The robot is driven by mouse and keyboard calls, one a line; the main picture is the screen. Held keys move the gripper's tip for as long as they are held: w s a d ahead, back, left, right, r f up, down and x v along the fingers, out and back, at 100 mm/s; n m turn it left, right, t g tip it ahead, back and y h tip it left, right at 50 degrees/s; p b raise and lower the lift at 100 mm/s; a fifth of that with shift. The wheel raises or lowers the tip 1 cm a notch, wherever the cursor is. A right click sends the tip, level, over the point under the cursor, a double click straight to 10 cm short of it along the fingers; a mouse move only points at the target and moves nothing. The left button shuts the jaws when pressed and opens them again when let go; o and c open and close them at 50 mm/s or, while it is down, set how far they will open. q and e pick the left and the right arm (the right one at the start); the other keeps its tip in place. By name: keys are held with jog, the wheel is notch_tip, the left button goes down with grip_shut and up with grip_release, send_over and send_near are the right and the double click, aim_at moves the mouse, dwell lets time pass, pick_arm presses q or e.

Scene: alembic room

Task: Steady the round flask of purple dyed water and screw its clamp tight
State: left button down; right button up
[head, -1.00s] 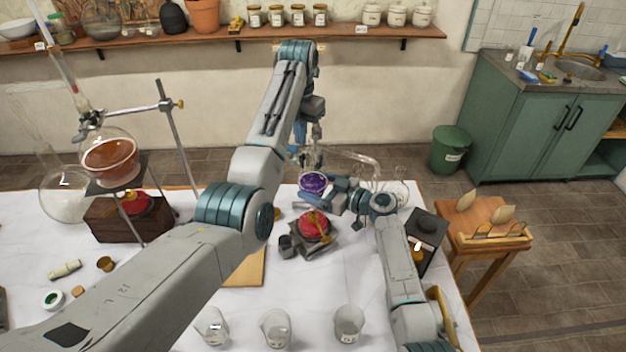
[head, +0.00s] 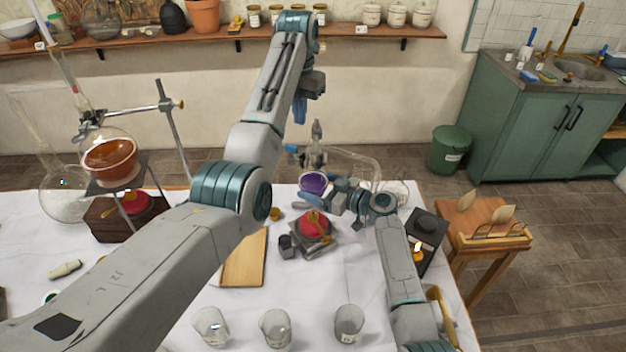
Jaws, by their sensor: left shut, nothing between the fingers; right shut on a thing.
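The round flask of purple dyed water (head: 313,183) is at the back of the white table, above the red burner, with glass tubing leading off right from its top. My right gripper (head: 307,200) is shut at the flask's lower side; its fingertips are small and partly overlapped by the flask. Grey and blue metal parts (head: 316,135) show at the flask's neck, where the clamp seems to be; its screw is too small to make out. My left gripper (head: 300,110) points down, shut and empty, above and left of the neck, apart from it.
A red burner (head: 312,224) stands below the purple flask. A flask of orange liquid (head: 110,160) on a stand is at left. Several glass beakers (head: 276,328) line the front edge. A lit burner (head: 418,254) is at right. A wooden board (head: 243,260) lies in the middle.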

jog(key=o, duration=0.9)
jog(key=shift+d, duration=0.15)
jog(key=v, duration=1.1)
jog(key=shift+s+d, duration=0.3)
